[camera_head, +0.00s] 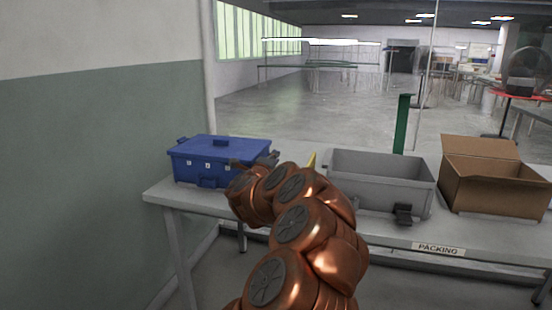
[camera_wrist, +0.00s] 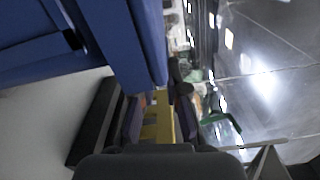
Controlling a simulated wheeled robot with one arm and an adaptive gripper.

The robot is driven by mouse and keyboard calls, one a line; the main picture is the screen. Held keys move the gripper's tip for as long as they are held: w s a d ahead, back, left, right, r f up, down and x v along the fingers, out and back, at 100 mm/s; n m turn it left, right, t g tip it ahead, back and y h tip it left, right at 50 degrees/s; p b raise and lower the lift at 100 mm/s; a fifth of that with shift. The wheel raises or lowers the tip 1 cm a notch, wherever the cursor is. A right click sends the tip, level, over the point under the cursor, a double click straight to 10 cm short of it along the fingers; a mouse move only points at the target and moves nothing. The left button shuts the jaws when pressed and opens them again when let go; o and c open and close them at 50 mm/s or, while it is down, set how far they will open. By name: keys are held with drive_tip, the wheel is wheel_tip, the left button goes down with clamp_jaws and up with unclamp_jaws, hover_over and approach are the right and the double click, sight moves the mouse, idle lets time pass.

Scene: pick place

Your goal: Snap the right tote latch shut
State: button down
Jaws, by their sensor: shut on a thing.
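The blue tote (camera_head: 219,160) stands lidded on the left end of the table. In the wrist view its blue side (camera_wrist: 140,45) fills the upper left, close to the fingers. My gripper (camera_head: 268,160) is at the tote's right end, partly covered by my copper arm. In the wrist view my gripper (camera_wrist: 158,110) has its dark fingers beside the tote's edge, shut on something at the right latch. The latch is hidden by the fingers, so its angle cannot be told. A yellow thing (camera_wrist: 160,125) shows between the fingers, and its tip (camera_head: 312,160) shows behind my arm.
An open cardboard box (camera_head: 490,185) is farther right. A green post (camera_head: 402,124) rises behind the bin. A wall (camera_head: 90,160) closes off the left.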

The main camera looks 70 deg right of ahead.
drive_tip(key=shift+w+a+r+n+p, duration=0.1)
drive_tip(key=shift+w+r+n+p, duration=0.4)
drive_tip(key=shift+n+p, duration=0.8)
drive_tip(key=shift+w+a+r+n+p, duration=0.1)
drive_tip(key=shift+w+r+n+p, duration=0.15)
drive_tip(key=shift+w+n+p, duration=0.75)
drive_tip(key=shift+w+r+n+p, duration=0.35)
drive_tip(key=shift+n+p, duration=0.95)
drive_tip(key=shift+n, duration=0.6)
drive_tip(key=c, duration=1.2)
unclamp_jaws()
drive_tip(key=shift+a, duration=0.1)
drive_tip(key=a, duration=0.4)
drive_tip(key=s+a, duration=0.1)
drive_tip(key=a, duration=0.6)
drive_tip(key=shift+s+a, duration=0.15)
drive_tip(key=shift+a, duration=0.25)
